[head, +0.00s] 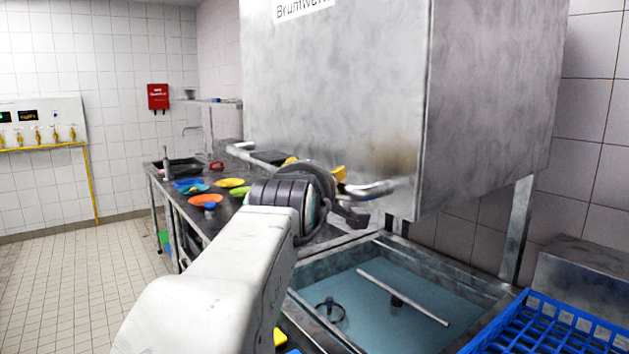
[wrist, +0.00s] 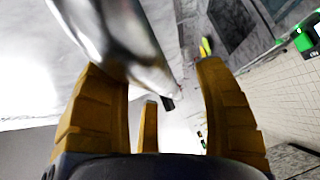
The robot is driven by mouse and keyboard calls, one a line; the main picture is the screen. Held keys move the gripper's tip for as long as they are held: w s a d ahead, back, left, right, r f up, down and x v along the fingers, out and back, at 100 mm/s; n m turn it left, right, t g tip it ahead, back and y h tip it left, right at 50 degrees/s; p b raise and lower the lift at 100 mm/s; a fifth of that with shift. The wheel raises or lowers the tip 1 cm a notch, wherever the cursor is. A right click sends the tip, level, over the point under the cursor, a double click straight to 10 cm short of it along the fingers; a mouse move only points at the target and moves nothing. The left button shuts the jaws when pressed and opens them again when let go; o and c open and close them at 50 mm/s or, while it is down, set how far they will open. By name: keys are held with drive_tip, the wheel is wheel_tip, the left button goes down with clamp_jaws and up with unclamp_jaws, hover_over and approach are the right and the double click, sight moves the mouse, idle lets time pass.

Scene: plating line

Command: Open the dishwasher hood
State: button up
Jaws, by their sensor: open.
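The dishwasher hood (head: 340,90) is a large grey steel box. It stands raised, with a clear gap between its lower edge and the wash tub (head: 390,300). A shiny bar handle (head: 372,190) runs along the lower front of the hood. My gripper (head: 318,168) is at this handle, partly hidden by my own wrist. In the wrist view the yellow fingers of my gripper (wrist: 165,100) are spread, and the shiny handle (wrist: 135,45) passes close by the left finger. I cannot tell whether they touch.
A blue rack (head: 550,325) is at the lower right beside the tub. A steel counter with colored plates (head: 207,200) and a sink (head: 175,168) lies behind my arm. A red box (head: 158,96) hangs on the tiled wall. The floor (head: 80,270) at left is clear.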

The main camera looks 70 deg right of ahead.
drive_tip(key=v, duration=1.1)
idle(0.5)
